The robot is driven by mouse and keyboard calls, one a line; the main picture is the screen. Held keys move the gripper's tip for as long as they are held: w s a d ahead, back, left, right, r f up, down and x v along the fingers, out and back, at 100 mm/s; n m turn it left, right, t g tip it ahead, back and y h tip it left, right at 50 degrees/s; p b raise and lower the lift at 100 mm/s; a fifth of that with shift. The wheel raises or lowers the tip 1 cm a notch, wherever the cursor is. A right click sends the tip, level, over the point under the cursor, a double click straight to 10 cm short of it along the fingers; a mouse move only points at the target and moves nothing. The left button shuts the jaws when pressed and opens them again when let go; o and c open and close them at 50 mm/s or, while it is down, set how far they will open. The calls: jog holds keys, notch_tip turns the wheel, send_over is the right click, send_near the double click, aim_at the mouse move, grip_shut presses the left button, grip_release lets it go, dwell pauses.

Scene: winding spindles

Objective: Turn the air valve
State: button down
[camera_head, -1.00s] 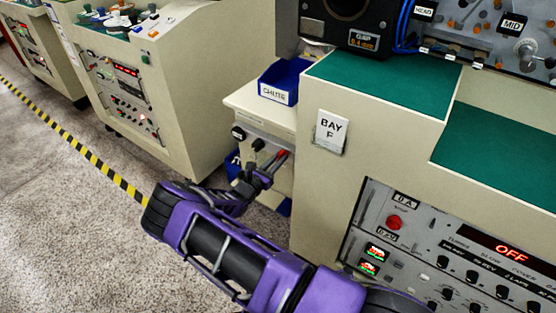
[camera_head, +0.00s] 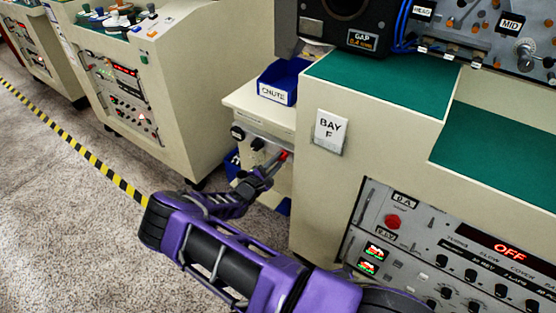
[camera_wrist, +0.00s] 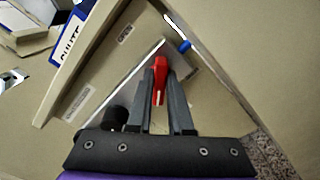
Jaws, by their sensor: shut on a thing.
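The air valve's red handle (camera_wrist: 160,80) is between my gripper's fingers in the wrist view, on a pale panel below the chute. In the head view a small part of the red handle (camera_head: 284,155) shows past my fingers. My gripper (camera_wrist: 161,88) is shut on the handle, one dark finger on each side. In the head view my gripper (camera_head: 275,164) reaches the front of the small cabinet beside Bay F. The valve body behind the handle is mostly hidden.
A blue CHUTE bin (camera_head: 280,80) sits on the cabinet top above the valve. A black knob (camera_wrist: 115,118) is left of my fingers, and a small blue part (camera_wrist: 185,46) is above right. The Bay F bench wall (camera_head: 318,190) stands close on the right.

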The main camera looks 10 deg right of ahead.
jog(key=m, duration=0.4)
jog(key=shift+f, duration=0.1)
jog(key=shift+f+m+p, duration=0.1)
jog(key=shift+m+p, duration=0.3)
jog(key=shift+m, duration=1.4)
jog(key=c, duration=0.8)
grip_release()
jog(key=shift+s, duration=0.1)
jog(key=p+v, duration=0.1)
jog(key=v, duration=1.6)
jog(key=shift+s+a, duration=0.1)
